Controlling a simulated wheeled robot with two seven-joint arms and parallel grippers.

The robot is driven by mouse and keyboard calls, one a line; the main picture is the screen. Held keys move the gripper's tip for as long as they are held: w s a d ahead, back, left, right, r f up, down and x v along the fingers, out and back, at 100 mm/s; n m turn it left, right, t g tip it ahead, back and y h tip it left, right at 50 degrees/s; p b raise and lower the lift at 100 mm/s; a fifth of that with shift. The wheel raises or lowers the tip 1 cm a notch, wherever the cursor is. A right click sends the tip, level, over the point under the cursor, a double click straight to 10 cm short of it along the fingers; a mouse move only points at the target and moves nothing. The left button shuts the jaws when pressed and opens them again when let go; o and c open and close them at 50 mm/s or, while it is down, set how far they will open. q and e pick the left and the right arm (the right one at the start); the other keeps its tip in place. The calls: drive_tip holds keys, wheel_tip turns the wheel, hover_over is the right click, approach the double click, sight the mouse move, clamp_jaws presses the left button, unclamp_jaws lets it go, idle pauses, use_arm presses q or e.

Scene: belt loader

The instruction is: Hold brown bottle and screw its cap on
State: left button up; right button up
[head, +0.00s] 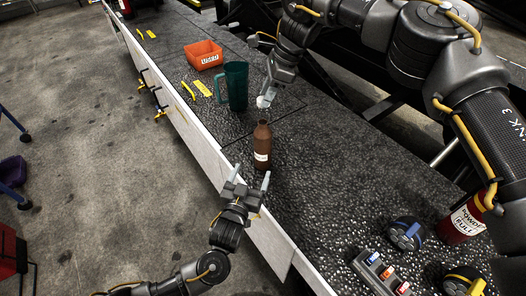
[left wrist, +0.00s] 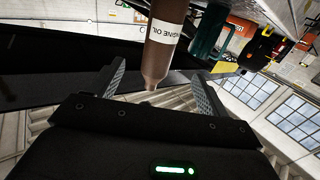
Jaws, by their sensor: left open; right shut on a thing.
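The brown bottle (head: 262,147) stands upright on the dark speckled belt in the head view, its top uncapped. In the left wrist view the bottle (left wrist: 165,45), labelled as engine oil, lies between the two fingers but beyond them. My left gripper (head: 250,179) is open, just in front of the bottle, and does not appear to touch it. My right gripper (head: 266,98) is above and behind the bottle, shut on the small white cap (head: 263,102). The cap is held apart from the bottle's neck.
A green mug (head: 235,86) and an orange bin (head: 203,55) stand behind the bottle, near yellow tools (head: 203,89). A red canister (head: 462,222), a blue-black round item (head: 405,234) and a grey switch box (head: 381,272) are at the right. The belt right of the bottle is clear.

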use_arm(q)
drive_tip(key=shift+w, duration=0.1)
drive_tip(key=x, duration=1.2)
drive_tip(key=shift+d+f, duration=0.1)
drive_tip(key=shift+f, duration=0.05)
drive_tip(key=c, duration=1.5)
use_arm(e)
hover_over(263, 122)
drive_tip(key=shift+w+d+f, duration=0.1)
drive_tip(key=shift+d+f, duration=0.15)
drive_tip(key=shift+f, duration=1)
drive_tip(key=shift+d+f, duration=0.2)
drive_tip(key=shift+f, duration=1)
drive_tip(key=shift+f, duration=0.85)
drive_tip(key=shift+f, duration=0.6)
